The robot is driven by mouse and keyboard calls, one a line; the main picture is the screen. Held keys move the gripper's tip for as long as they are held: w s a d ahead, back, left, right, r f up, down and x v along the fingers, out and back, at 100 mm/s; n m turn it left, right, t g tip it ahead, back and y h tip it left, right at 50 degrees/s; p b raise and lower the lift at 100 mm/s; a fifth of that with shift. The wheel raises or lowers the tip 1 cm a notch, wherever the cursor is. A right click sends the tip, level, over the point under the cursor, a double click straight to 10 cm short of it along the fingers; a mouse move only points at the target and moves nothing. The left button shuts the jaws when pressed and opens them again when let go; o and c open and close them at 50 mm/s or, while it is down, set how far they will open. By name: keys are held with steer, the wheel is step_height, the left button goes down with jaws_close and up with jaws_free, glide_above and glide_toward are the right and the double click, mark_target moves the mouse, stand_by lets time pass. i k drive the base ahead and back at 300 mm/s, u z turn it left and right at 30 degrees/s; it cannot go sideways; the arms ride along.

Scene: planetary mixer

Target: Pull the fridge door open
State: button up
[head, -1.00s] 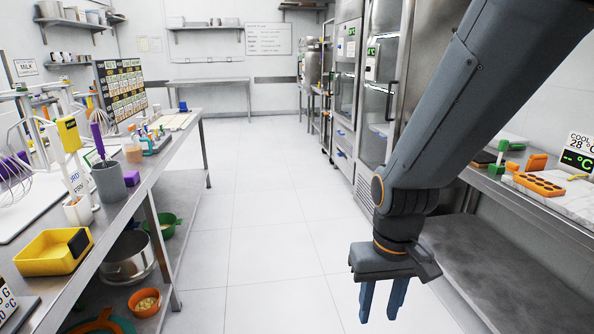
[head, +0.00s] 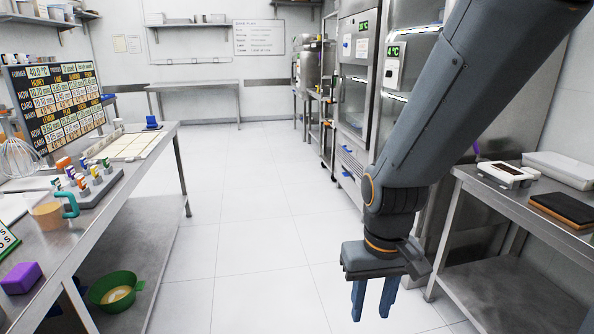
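Two tall steel fridge-like cabinets stand ahead, right of centre. The nearer cabinet (head: 401,62) has a lit green display and a glass front. My arm covers much of its right and lower parts, and I cannot make out its handle. The farther cabinet (head: 354,83) has a glass door that looks closed. My gripper (head: 372,314) hangs in the near foreground, fingers down, over the floor. Its two blue fingers are apart with nothing between them. It is well short of both cabinets and touches nothing.
A steel table (head: 467,181) stands close on the right, with a pale lidded box (head: 562,168) on it. A long worktable (head: 120,205) runs along the left, with a green bowl (head: 116,291) on its lower shelf. The floor aisle (head: 256,220) between is clear.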

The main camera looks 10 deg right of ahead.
mark_target(391, 56)
steer(key=i, duration=2.35)
steer(key=z, duration=1.15)
